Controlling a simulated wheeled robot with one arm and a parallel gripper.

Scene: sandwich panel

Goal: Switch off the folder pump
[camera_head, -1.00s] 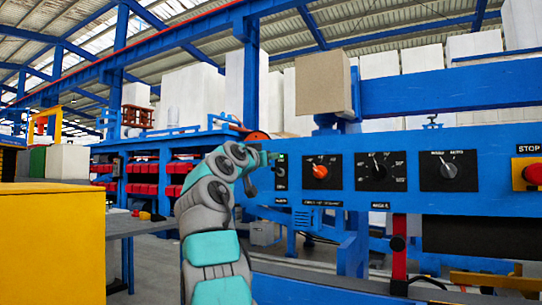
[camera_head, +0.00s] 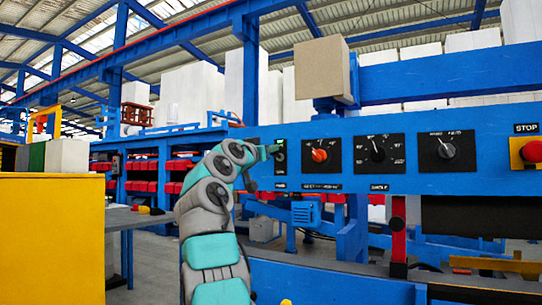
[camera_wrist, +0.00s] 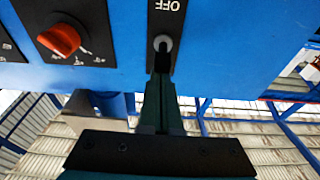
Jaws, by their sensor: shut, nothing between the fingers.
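The folder pump switch is likely the narrow black plate (camera_head: 280,172) at the left end of the blue control panel (camera_head: 400,182); its label is too small to read in the head view. In the wrist view, upside down, this plate (camera_wrist: 166,20) reads OFF and has a small round grey toggle (camera_wrist: 163,42). My gripper (camera_head: 274,150) is at the upper part of the plate. In the wrist view my gripper (camera_wrist: 161,66) is shut and empty, its tips at the toggle on the side away from OFF. I cannot tell whether they touch it.
An orange-red rotary knob (camera_head: 319,155) sits right of the plate, followed by two black dials (camera_head: 377,153) (camera_head: 446,151) and a red stop button (camera_head: 533,152). A beige box (camera_head: 322,68) stands above the panel. A yellow cabinet (camera_head: 50,235) stands at left.

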